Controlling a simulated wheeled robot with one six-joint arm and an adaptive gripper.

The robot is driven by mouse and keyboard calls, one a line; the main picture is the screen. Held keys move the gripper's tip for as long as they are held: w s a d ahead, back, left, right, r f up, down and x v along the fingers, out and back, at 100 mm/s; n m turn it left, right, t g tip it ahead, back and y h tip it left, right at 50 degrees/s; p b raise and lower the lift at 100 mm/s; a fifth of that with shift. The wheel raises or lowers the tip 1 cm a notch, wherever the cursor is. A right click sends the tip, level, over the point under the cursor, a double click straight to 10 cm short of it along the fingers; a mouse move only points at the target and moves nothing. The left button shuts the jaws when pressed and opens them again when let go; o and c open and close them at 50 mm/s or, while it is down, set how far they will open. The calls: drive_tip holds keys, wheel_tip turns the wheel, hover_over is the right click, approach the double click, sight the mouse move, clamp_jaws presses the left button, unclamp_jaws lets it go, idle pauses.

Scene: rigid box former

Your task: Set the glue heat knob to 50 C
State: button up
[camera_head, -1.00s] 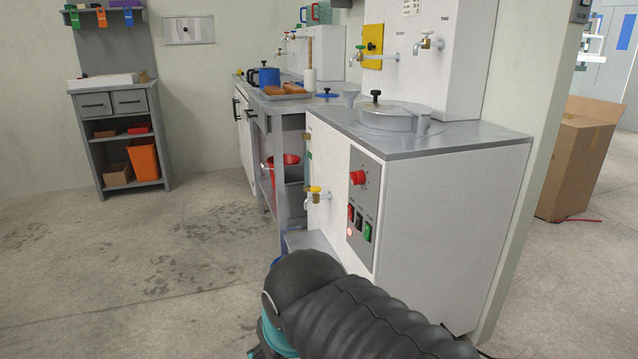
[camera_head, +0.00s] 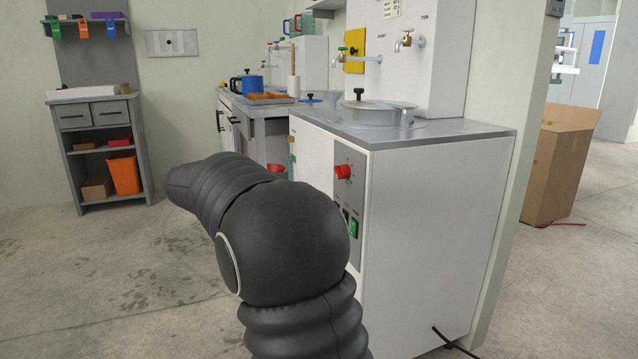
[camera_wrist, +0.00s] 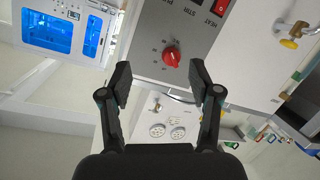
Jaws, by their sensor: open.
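The red knob (camera_head: 343,172) is on a grey control panel (camera_head: 357,187) on the front of the white machine cabinet. In the wrist view the red knob (camera_wrist: 171,57) has a dial of small marks around it, too small to read. My gripper (camera_wrist: 160,78) is open and empty. Its two fingers point toward the panel, and the knob shows between and beyond the fingertips, slightly right of centre. I see no contact; the gap is hard to judge. In the head view my arm hides the gripper and the lower left of the panel.
A red switch (camera_wrist: 217,7) marked HEAT is near the knob. A green switch (camera_head: 354,228) is lower on the panel. A tap with a yellow handle (camera_wrist: 289,43) sticks out to the right in the wrist view. Open floor (camera_head: 80,290) lies left of the cabinet.

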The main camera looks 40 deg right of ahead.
sight(342, 172)
drive_tip(key=w+d+m+g+h, duration=0.1)
drive_tip(key=w+m+h, duration=0.2)
drive_tip(key=w, duration=0.2)
drive_tip(key=s+d+b, duration=0.1)
drive_tip(key=s+d, duration=0.1)
drive_tip(key=d, duration=1.1)
drive_tip(key=shift+d+r, duration=0.2)
drive_tip(key=c, duration=1.2)
